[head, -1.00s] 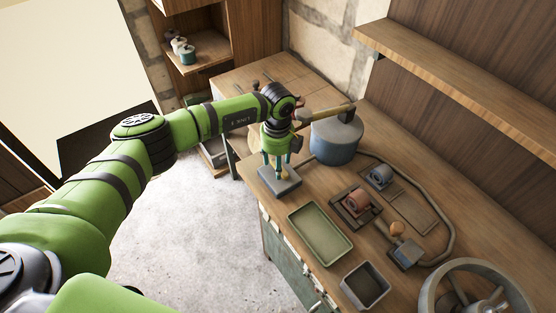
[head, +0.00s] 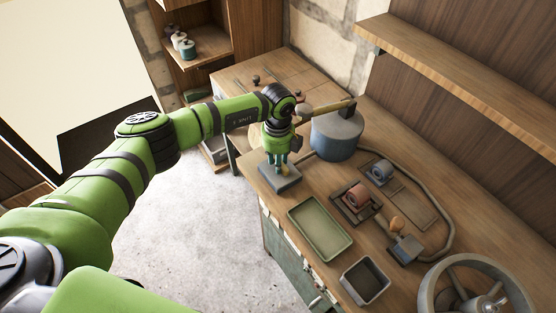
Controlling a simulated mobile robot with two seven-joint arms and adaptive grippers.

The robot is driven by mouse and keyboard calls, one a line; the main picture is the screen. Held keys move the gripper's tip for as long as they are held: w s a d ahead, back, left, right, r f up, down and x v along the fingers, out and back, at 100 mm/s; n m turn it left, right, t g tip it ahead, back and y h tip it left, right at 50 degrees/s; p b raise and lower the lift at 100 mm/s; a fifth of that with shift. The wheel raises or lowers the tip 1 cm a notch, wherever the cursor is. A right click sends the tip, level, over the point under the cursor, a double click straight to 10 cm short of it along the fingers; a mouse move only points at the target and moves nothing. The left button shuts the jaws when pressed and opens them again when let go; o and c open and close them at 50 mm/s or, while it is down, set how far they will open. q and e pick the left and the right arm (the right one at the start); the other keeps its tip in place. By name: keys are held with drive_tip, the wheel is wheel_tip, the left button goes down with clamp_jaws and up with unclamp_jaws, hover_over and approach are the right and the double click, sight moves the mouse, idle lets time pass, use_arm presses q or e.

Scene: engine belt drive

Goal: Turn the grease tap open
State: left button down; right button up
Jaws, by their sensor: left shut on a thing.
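The grease tap (head: 284,171) is a small yellowish piece standing on a grey block (head: 279,182) at the near left edge of the workbench. My left gripper (head: 277,167) points straight down over the block. Its teal fingers are shut on the tap and hide most of it, so the angle of its handle cannot be told. My right gripper is not in view.
A blue-grey drum (head: 337,138) with a lever (head: 325,107) stands close behind my left gripper. A green tray (head: 320,233), a grey bin (head: 364,281), rollers and a large wheel (head: 475,290) occupy the bench to the right.

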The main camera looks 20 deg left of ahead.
use_arm(q)
drive_tip(key=m+b, duration=0.2)
drive_tip(key=shift+w+f+m, duration=0.1)
drive_tip(key=shift+f+m, duration=0.15)
drive_tip(key=shift+m, duration=0.15)
drive_tip(key=m+b, duration=0.3)
drive_tip(key=shift+a+b, duration=0.1)
drive_tip(key=shift+b, duration=0.25)
drive_tip(key=shift+w+r+m+b, duration=0.1)
drive_tip(key=shift+r+m+b, duration=0.05)
drive_tip(key=shift+m+b, duration=1.7)
drive_tip(key=shift+r+m, duration=0.1)
drive_tip(key=shift+m, duration=0.25)
drive_tip(key=c, duration=0.9)
unclamp_jaws()
drive_tip(key=shift+c, duration=0.2)
drive_tip(key=shift+p, duration=0.3)
